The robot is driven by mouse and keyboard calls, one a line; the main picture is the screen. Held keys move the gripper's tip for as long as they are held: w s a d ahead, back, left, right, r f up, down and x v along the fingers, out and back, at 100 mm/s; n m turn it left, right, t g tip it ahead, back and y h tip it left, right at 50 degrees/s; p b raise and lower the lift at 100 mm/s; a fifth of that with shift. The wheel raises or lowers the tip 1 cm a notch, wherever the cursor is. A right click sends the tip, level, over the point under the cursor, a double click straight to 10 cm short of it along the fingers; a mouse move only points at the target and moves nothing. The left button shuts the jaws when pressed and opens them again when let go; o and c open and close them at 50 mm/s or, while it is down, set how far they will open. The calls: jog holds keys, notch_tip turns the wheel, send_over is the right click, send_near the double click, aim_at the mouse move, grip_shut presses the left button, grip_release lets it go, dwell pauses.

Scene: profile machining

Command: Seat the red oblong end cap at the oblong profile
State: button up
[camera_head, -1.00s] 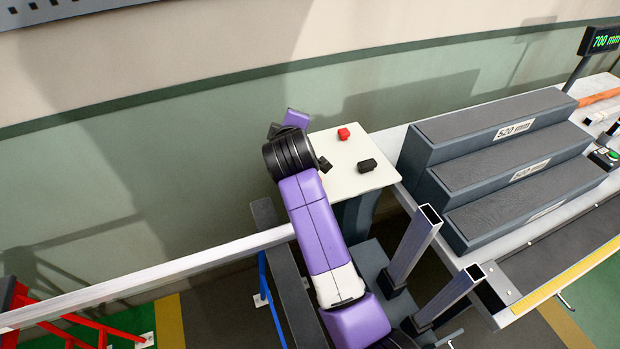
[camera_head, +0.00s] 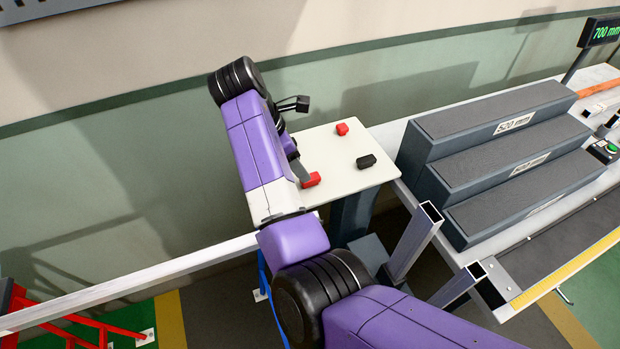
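Two red caps lie on the pale tabletop. One red cap (camera_head: 342,129) is at the back, and another red cap (camera_head: 312,180) is at the front left, partly hidden by my arm. I cannot tell for certain which is the oblong one. Two upright hollow metal profiles stand right of the table: a taller profile (camera_head: 414,243) and a nearer profile (camera_head: 458,283), both with open top ends. My gripper (camera_head: 301,172) reaches down close beside the front-left red cap. My arm largely covers it, so its fingers and any contact are unclear.
A black cap (camera_head: 366,162) lies on the pale tabletop (camera_head: 335,155). A grey stepped block (camera_head: 487,165) stands right of it on the bench. A long pale rail (camera_head: 150,272) runs to the left, above a red frame (camera_head: 70,335). The tabletop's middle is clear.

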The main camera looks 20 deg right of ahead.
aim_at(315, 177)
jog(key=shift+p+x, duration=0.6)
jog(key=shift+x, duration=2.35)
jog(key=shift+s+d+r, duration=0.1)
jog(key=shift+d, duration=0.1)
jog(key=shift+c, duration=0.2)
grip_shut()
